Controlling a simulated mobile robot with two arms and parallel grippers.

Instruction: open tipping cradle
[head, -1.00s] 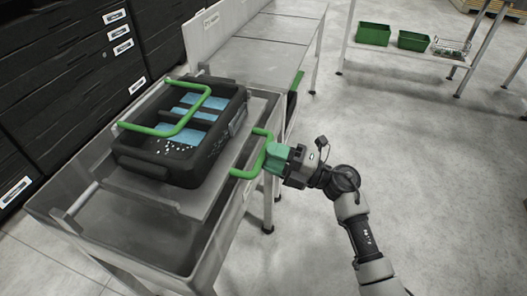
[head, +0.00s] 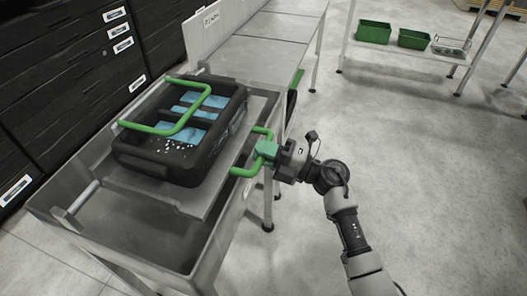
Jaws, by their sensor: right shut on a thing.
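The tipping cradle (head: 185,204) is a grey plate lying slightly tilted over a grey metal trough. A black crate (head: 150,166) with a green bail handle (head: 190,125) rests on it, holding blue panels and small white bits. A second green handle (head: 243,172) sticks out at the cradle's right edge. My right gripper (head: 266,151), with green fingers, is shut on this handle near its middle; the fingers hide part of the bar. My left gripper is not in view.
The trough (head: 210,262) stands on legs, with a grey table (head: 265,57) behind it. Black drawers (head: 50,90) line the left. A rack with green bins (head: 373,33) stands at the back right. The floor at right is clear.

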